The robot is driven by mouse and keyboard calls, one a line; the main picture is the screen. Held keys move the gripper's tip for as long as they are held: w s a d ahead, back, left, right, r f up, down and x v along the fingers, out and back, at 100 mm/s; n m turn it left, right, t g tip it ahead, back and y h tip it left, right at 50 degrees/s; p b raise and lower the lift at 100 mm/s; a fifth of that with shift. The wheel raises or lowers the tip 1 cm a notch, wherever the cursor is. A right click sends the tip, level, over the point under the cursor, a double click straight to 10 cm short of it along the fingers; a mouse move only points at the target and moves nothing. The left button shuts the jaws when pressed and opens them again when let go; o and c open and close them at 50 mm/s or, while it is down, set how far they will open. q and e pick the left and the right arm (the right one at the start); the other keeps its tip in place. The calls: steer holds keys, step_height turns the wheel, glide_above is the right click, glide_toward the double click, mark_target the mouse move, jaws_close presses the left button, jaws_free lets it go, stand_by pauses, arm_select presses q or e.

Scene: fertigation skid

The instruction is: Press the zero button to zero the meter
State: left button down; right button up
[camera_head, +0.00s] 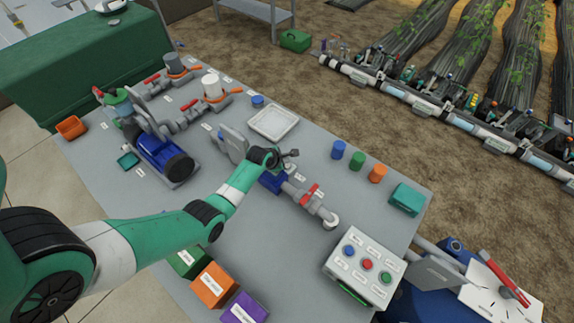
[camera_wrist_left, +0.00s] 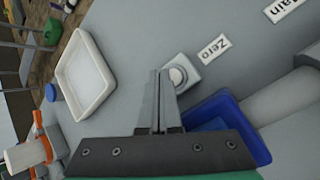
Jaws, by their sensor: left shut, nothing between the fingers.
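My left gripper (camera_head: 287,158) is shut and empty, held over the pipe line in the middle of the grey table. In the left wrist view its closed fingertips (camera_wrist_left: 163,74) appear right beside the zero button (camera_wrist_left: 178,75), a pale round button on a small grey block. I cannot tell whether they touch. The white "Zero" label (camera_wrist_left: 214,49) lies just beyond the button. The blue body, apparently the meter (camera_wrist_left: 238,122), sits behind the fingers; it also shows in the head view (camera_head: 271,183). My gripper hides the button in the head view. My right gripper is out of view.
A white tray (camera_head: 273,123) lies behind the gripper. A red-handled valve (camera_head: 310,192) is on the pipe to the right. A control box (camera_head: 364,270) with coloured buttons stands front right. Blue, green and orange caps (camera_head: 357,161) stand at the back right.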

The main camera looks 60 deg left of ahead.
arm_select(q)
steer(key=shift+f, duration=0.1)
stand_by(0.4)
steer(key=shift+f+b, duration=0.3)
steer(key=shift+b, duration=0.05)
steer(key=shift+s+f, duration=0.1)
